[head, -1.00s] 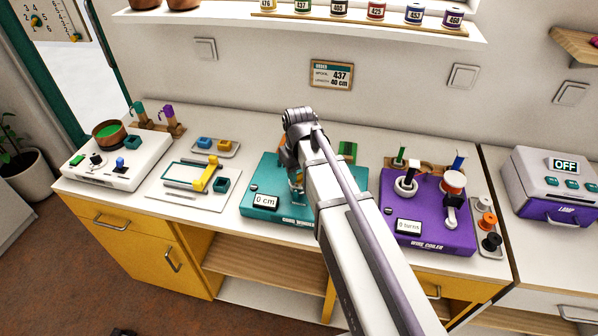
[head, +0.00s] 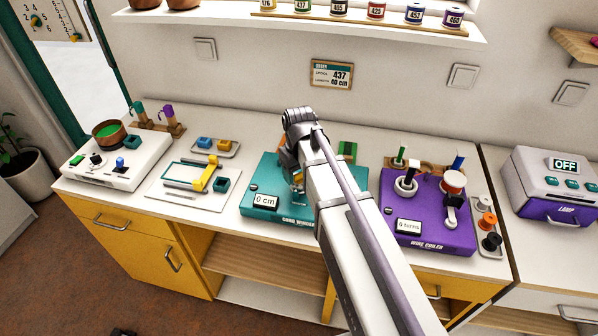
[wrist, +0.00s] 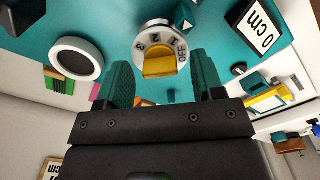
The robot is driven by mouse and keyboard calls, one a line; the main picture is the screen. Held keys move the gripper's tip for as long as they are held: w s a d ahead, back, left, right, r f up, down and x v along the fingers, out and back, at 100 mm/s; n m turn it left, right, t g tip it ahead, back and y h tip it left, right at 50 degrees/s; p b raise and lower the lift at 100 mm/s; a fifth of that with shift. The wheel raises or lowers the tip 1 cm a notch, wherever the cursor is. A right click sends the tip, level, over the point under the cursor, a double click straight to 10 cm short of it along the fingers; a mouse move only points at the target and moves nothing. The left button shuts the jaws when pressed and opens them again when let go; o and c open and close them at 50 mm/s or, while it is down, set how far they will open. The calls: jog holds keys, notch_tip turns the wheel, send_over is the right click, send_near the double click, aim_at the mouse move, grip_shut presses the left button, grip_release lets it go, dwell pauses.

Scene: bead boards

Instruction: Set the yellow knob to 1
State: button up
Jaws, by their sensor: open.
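The yellow knob (wrist: 158,65) sits on a round white dial marked with numbers and OFF, on the teal cord winder (head: 262,186). In the wrist view the OFF mark is right beside the knob; which mark the knob points to I cannot tell for sure. My gripper (wrist: 163,60) is open, its two dark green fingers on either side of the knob, with gaps showing and nothing held. In the head view my arm hides most of the winder's middle and the knob.
The winder's display (head: 265,202) reads 0 cm. A round white-rimmed part (wrist: 75,58) lies left of the dial in the wrist view. The purple wire coiler (head: 425,235) stands to the right, a small tray (head: 225,154) to the left. A sign (head: 331,74) reads 437, 40 cm.

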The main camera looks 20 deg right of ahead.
aim_at(299, 174)
jog(key=shift+r, duration=0.1)
notch_tip(299, 174, up, 11)
jog(key=p, duration=1.1)
jog(key=shift+f, duration=0.2)
jog(key=s+m, duration=0.3)
jog(key=s, duration=1)
dwell(0.5)
